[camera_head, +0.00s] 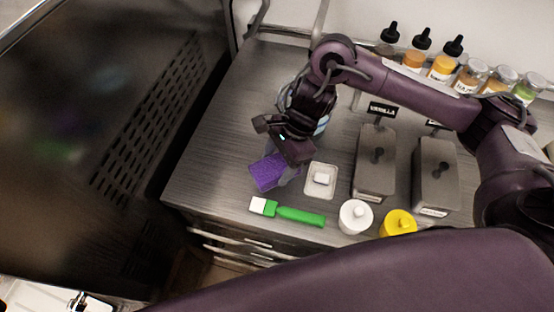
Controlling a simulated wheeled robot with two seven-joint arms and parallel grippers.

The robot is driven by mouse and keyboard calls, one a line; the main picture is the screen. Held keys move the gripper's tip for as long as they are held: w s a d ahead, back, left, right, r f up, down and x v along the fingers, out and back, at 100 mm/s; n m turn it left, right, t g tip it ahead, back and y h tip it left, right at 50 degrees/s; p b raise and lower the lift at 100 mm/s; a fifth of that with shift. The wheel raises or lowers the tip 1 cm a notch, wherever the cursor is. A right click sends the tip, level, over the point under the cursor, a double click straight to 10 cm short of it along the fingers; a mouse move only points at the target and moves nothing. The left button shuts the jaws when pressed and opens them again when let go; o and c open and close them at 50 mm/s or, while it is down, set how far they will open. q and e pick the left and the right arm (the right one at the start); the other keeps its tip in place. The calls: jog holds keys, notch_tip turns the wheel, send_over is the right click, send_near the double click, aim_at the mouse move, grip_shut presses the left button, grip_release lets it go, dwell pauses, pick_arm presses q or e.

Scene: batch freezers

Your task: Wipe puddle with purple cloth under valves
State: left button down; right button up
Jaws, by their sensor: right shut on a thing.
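A purple cloth (268,173) is on or just above the metal counter (215,150), left of a small white tray. My right gripper (284,170) points down and is shut on the cloth at its right side. I cannot tell whether the cloth touches the counter. No puddle and no valves can be made out in this view. My left gripper is not in view.
A small white tray (311,190) and a green-handled brush (299,216) lie close to the cloth. White (355,217) and yellow (397,224) lidded tubs, grey containers (375,165) and several bottles (443,64) crowd the right. The counter's left part is clear.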

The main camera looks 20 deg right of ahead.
jog(key=shift+f+b, duration=1.95)
jog(key=shift+f, duration=0.8)
jog(key=shift+f, duration=0.1)
